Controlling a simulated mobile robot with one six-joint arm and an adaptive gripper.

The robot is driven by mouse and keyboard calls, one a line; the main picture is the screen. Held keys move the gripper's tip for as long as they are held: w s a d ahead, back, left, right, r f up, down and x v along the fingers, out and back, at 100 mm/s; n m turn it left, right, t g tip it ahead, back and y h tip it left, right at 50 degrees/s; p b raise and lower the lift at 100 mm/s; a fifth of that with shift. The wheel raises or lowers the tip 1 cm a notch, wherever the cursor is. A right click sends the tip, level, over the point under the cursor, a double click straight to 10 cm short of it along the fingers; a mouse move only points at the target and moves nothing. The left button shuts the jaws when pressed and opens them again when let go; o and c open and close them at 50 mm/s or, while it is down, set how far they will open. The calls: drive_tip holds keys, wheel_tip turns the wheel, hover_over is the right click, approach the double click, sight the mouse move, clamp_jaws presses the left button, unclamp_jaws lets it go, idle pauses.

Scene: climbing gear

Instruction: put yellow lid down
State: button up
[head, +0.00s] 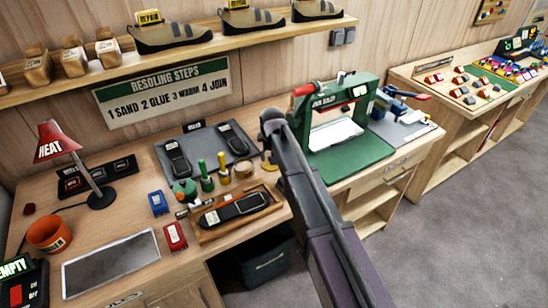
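The yellow lid (269,162) shows as a small yellow piece just below the end of my arm, to the right of the yellow pot (243,171). My gripper (268,150) is small and dark here and partly hidden by my arm; it appears shut on the lid, holding it near the workbench. The fingertips are too small to see clearly, and I cannot tell the exact gap between lid and bench.
Green-topped containers (207,180) stand left of the yellow pot. A wooden tray (205,236) with a dark sole lies in front. A grey mat (203,137) with soles is behind. A green press (340,115) stands right.

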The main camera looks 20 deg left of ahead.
drive_tip(key=shift+s+d+r+p, duration=0.1)
drive_tip(key=shift+s+r+p, duration=0.1)
drive_tip(key=shift+r+p, duration=1.3)
drive_tip(key=shift+s+d+r+p, duration=0.1)
drive_tip(key=shift+s+r+p, duration=0.1)
drive_tip(key=shift+r+p, duration=1.3)
drive_tip(key=shift+r, duration=0.1)
